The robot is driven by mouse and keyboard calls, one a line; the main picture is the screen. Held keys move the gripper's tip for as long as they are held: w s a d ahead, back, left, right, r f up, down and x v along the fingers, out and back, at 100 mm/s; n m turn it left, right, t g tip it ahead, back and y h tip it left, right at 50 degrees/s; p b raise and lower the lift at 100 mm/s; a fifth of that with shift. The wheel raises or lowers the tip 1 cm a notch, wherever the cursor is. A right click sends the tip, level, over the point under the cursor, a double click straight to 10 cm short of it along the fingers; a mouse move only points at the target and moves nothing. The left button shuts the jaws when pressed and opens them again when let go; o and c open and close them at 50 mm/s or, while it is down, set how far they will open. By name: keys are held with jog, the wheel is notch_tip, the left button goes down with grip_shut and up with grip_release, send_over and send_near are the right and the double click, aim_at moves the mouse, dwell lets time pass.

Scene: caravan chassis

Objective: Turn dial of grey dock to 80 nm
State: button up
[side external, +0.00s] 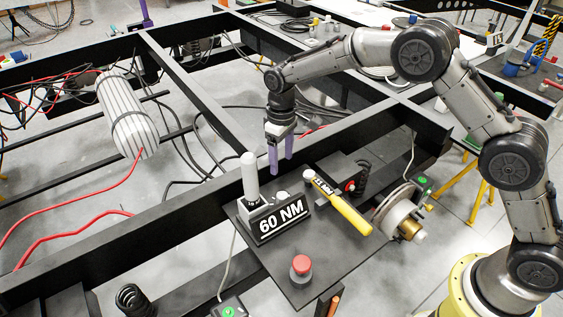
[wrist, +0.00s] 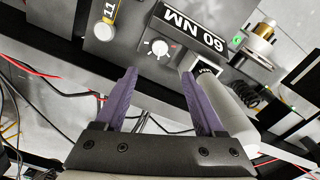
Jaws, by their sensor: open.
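The dock (side external: 262,232) is dark, with a large "60 NM" plate on its front; the plate (wrist: 195,28) also shows upside down in the wrist view. A tool with a pale handle (side external: 250,175) stands upright in the dock, and the handle (wrist: 232,108) shows beside my right finger in the wrist view. My gripper (side external: 282,171) has purple fingers pointing down, open and empty, above and behind the dial. In the wrist view, the dial is beyond the fingertips (wrist: 159,73).
A yellow tool (side external: 343,208) marked "11 NM" lies to the right of the dock. A red button (side external: 301,266) is at the front of the platform. A black chassis beam (side external: 110,226) runs behind the dock. A round hub (side external: 402,212) is at the right.

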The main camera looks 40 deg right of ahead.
aim_at(282, 195)
notch_tip(282, 195, down, 14)
jog(key=m, duration=0.4)
jog(key=shift+s+f, duration=0.15)
jog(key=shift+f, duration=0.1)
dwell(0.5)
grip_shut()
